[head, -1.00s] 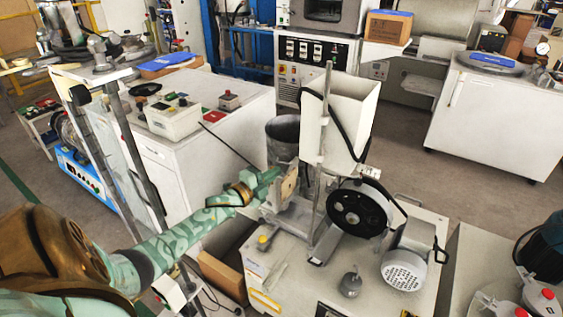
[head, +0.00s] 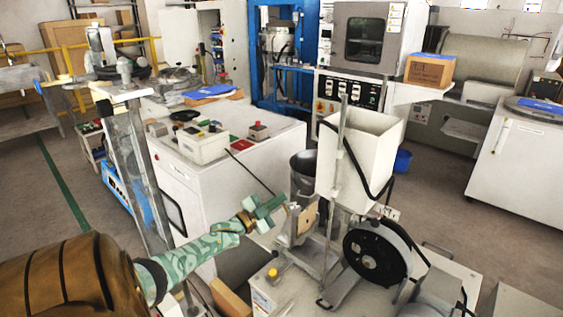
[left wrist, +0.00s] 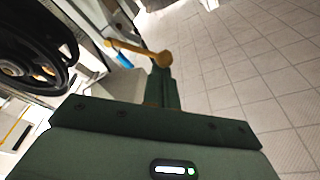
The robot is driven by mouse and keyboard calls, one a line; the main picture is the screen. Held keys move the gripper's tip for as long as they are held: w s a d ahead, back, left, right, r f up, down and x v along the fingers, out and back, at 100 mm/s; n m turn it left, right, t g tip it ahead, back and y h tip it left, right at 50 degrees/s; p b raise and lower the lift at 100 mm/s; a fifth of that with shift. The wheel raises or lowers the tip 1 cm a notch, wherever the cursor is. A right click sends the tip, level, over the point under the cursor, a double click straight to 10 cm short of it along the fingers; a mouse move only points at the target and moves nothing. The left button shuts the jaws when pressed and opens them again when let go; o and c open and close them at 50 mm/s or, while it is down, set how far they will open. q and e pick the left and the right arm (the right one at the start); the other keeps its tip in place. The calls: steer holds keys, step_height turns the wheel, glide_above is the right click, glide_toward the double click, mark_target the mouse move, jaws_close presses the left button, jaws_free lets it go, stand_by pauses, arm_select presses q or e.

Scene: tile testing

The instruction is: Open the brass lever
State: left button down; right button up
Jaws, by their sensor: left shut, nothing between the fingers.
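The brass lever (left wrist: 130,48) shows in the left wrist view as a slim yellow-brass bar with a rounded knob at its right end. My left gripper (left wrist: 160,76) is shut and empty, its green fingers pointing at the knob end. The fingertips look close to the knob; I cannot tell whether they touch. In the head view my left gripper (head: 276,204) is just left of the tan plate on the white-hopper machine (head: 352,165). The lever is too small to make out surely there. My right gripper is not in view.
The machine has a black wheel (head: 377,252) right of my gripper. A dark bucket (head: 304,172) stands behind the gripper. A white cabinet (head: 190,185) with a control box (head: 203,145) is to the left. Open floor (head: 430,190) lies beyond the machine at right.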

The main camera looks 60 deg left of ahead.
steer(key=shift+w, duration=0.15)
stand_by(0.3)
arm_select(q)
steer(key=s+d+r+p, duration=0.9)
steer(key=d+r+p, duration=0.1)
steer(key=r+p, duration=0.3)
steer(key=shift+s+d+p, duration=0.15)
steer(key=shift+s+p, duration=0.1)
steer(key=shift+p, duration=0.1)
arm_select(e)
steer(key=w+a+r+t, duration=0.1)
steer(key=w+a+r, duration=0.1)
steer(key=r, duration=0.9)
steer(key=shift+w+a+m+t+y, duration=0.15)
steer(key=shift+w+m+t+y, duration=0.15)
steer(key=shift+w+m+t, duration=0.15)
